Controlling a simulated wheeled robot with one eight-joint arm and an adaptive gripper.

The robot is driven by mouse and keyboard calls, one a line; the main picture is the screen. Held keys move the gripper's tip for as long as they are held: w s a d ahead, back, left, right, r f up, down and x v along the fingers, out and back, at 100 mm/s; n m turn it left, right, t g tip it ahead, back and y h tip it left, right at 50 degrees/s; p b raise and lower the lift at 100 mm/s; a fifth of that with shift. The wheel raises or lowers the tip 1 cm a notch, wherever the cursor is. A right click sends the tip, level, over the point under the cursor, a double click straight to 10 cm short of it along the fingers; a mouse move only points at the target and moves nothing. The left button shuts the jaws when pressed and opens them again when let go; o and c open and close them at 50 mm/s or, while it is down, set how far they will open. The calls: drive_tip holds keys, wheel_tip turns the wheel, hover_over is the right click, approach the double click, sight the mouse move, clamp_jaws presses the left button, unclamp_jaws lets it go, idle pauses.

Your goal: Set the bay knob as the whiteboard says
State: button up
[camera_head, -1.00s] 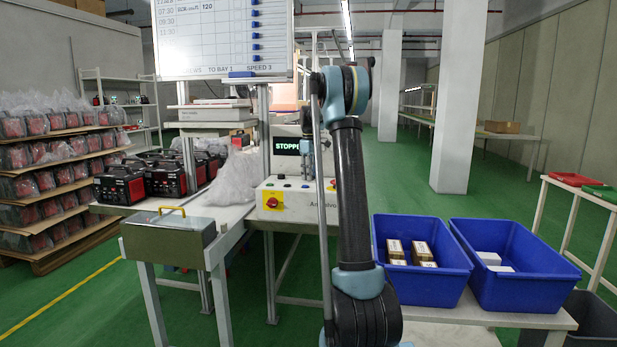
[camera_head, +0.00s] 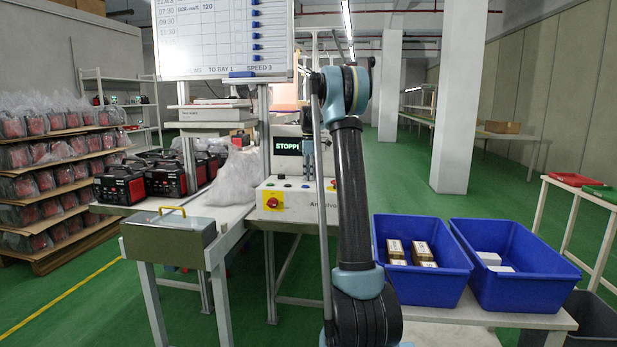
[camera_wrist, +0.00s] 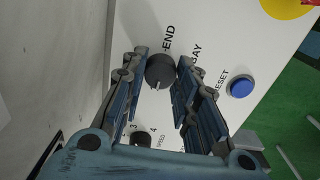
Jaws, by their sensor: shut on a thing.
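The whiteboard (camera_head: 222,40) at the upper left reads "TO BAY 1" and "SPEED 3" along its bottom; the word before is hard to read. In the wrist view my gripper (camera_wrist: 160,66) is shut on the round dark bay knob (camera_wrist: 160,70), one finger on each side. A pale pointer line shows on the knob's near side. "END" and "BAY" are printed beside it. A second dark knob (camera_wrist: 142,139), with "3", "4" and "SPEED" by it, lies nearer, between the finger bases.
A blue button (camera_wrist: 241,87) marked "RESET" is right of the gripper. The control box (camera_head: 290,200) has a red emergency knob (camera_head: 272,202) on yellow. A display (camera_head: 287,146) shows part of "STOPPED". Two blue bins (camera_head: 425,288) (camera_head: 515,290) stand at the right.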

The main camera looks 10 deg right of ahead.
drive_tip(key=shift+w+d, duration=0.1)
drive_tip(key=shift+d, duration=0.05)
drive_tip(key=o, duration=1.1)
drive_tip(key=shift+f, duration=0.1)
drive_tip(key=shift+r, duration=0.45)
wheel_tip(320, 180, up, 11)
drive_tip(key=shift+r, duration=0.1)
